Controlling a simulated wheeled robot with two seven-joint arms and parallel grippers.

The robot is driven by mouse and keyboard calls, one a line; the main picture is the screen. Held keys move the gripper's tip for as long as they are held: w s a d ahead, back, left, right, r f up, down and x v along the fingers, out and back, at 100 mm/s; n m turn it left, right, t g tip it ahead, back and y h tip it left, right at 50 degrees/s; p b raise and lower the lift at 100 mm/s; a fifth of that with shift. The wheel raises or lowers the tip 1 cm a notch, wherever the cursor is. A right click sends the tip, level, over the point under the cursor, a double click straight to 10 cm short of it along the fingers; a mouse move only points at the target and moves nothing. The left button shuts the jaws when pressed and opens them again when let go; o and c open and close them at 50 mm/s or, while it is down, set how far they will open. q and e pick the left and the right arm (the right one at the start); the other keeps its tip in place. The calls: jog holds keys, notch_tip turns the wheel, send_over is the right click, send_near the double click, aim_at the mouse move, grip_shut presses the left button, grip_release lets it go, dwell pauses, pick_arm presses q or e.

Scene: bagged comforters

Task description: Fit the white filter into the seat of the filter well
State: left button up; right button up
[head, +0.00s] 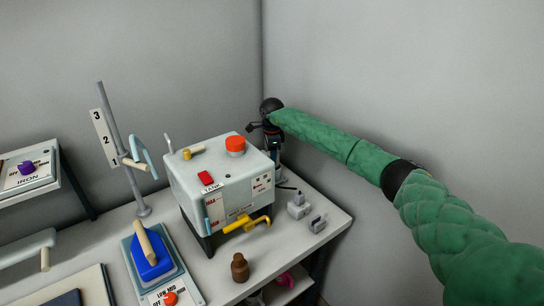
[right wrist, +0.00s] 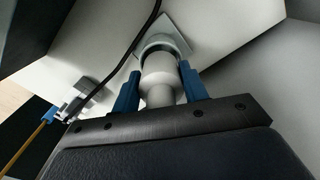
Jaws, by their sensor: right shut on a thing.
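In the right wrist view, the white filter (right wrist: 158,75) is a stepped white cylinder. My right gripper (right wrist: 160,72) is shut on it, with a blue finger on each side. Just beyond its far end is the filter well (right wrist: 176,32), a grey round collar on a square plate. The filter lines up closely with the collar; I cannot tell whether its end is inside or just short of it. In the head view my right arm reaches behind the pale boxy machine (head: 218,180), which hides the fingers, filter and well. My left gripper is not in view.
A black cable (right wrist: 130,48) runs close to the left of the well. On the table (head: 318,246) are small grey blocks (head: 299,206), a brown bottle-shaped piece (head: 239,267) and a blue iron (head: 151,257). Walls stand close behind the table.

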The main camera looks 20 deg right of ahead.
jog(key=shift+b, duration=0.3)
dwell(0.7)
jog(key=shift+f+b, duration=0.9)
jog(key=shift+f, duration=0.5)
dwell(1.4)
jog(key=o, duration=1.7)
jog(key=shift+r, duration=0.15)
